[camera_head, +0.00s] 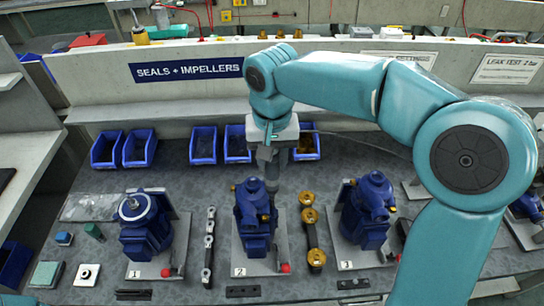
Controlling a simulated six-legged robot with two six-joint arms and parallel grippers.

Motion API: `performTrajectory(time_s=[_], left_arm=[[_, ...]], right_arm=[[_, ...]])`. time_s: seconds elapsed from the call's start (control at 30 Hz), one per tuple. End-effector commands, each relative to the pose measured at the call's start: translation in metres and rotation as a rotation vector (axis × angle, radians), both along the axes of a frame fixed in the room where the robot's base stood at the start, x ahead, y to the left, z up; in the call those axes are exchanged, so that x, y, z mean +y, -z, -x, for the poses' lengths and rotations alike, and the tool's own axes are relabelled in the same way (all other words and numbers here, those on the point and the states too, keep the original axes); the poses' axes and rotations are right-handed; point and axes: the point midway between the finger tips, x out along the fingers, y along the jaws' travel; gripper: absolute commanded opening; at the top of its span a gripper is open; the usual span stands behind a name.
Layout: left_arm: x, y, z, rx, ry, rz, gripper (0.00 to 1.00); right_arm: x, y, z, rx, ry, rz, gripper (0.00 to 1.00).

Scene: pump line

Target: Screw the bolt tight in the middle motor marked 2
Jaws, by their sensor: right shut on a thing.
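The middle motor (255,215), a dark blue pump unit, stands upright on a light plate (239,270) marked 2. My right gripper (270,176) comes down from above, its arm reaching in from the right, and points at the upper right side of this motor. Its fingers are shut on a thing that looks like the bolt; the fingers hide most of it. I cannot tell how deep the bolt sits. My left gripper is not in view.
Motor 1 (147,232) stands to the left and motor 3 (367,210) to the right. A strip with steel parts (208,245) and one with brass parts (314,240) flank the middle motor. Blue bins (140,147) line the back. A red knob (285,267) sits on plate 2.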

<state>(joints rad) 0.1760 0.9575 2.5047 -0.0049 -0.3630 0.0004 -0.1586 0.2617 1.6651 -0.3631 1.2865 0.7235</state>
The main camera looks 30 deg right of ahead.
Motion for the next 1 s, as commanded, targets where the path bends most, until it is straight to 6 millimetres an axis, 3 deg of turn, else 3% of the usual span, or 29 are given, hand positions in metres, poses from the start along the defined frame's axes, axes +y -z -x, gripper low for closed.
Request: performTrajectory(time_s=[0.53, 1.0], left_arm=[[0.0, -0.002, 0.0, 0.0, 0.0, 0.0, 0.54], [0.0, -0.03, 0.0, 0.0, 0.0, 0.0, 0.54]], right_arm=[[0.0, -0.001, 0.0, 0.0, 0.0, 0.0, 0.01], [0.0, -0.033, 0.0, 0.0, 0.0, 0.0, 0.01]])
